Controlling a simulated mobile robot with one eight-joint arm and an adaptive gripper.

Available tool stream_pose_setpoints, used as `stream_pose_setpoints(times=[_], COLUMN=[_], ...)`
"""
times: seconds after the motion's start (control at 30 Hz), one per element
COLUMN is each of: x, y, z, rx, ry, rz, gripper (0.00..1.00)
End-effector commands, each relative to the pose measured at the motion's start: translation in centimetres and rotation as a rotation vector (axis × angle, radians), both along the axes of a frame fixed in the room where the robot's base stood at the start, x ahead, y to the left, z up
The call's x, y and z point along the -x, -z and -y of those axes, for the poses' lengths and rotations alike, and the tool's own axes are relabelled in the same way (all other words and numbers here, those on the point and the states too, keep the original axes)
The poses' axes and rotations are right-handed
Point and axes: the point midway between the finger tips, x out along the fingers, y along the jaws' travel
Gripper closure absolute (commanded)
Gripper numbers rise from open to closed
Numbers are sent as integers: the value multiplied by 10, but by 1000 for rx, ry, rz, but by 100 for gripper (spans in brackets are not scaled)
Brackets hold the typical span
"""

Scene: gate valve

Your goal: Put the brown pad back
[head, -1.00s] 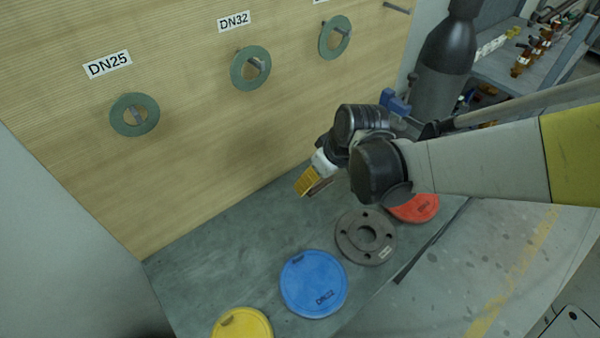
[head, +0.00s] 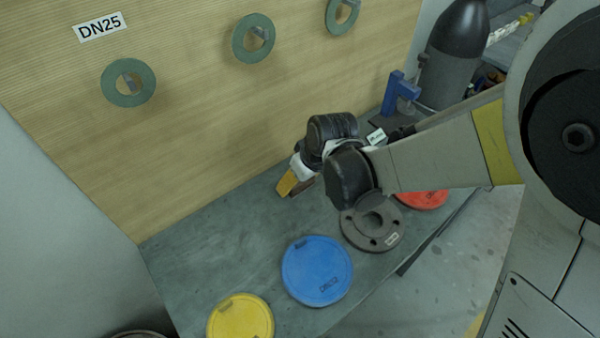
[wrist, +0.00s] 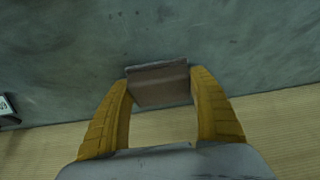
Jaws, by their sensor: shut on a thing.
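The brown pad (wrist: 158,85) is a small flat block between the yellow fingers of my gripper (wrist: 160,92) in the wrist view. My gripper is shut on it, one finger at each end. In the head view my gripper (head: 287,183) points down and left above the back of the grey-green table, near the wooden board. The pad (head: 304,187) shows there only as a small brown edge, partly hidden by the fingers and wrist. I cannot tell whether the pad touches the table.
On the table (head: 195,265) lie a yellow disc (head: 240,318), a blue disc (head: 317,271), a grey flange (head: 373,228) and a red disc (head: 422,199). Green rings hang on the wooden board (head: 190,150). A blue clamp-like thing (head: 397,92) stands behind. The table's back left is clear.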

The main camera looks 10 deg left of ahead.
Motion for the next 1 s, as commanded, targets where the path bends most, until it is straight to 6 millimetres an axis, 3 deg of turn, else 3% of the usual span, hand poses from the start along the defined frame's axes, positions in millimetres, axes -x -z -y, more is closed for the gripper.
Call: stream_pose_setpoints(times=[0.03, 0.07, 0.1, 0.4, 0.53, 1.0], x=[0, 0, 0, 0, 1, 26], y=[3, 2, 2, 1, -9, -99], z=[0, 0, 0, 0, 2, 30], rx=[0, 0, 0, 0, 0, 0], ry=[0, 0, 0, 0, 0, 0], rz=[0, 0, 0, 0, 0, 0], gripper=[60, 22, 10, 10, 10, 10])
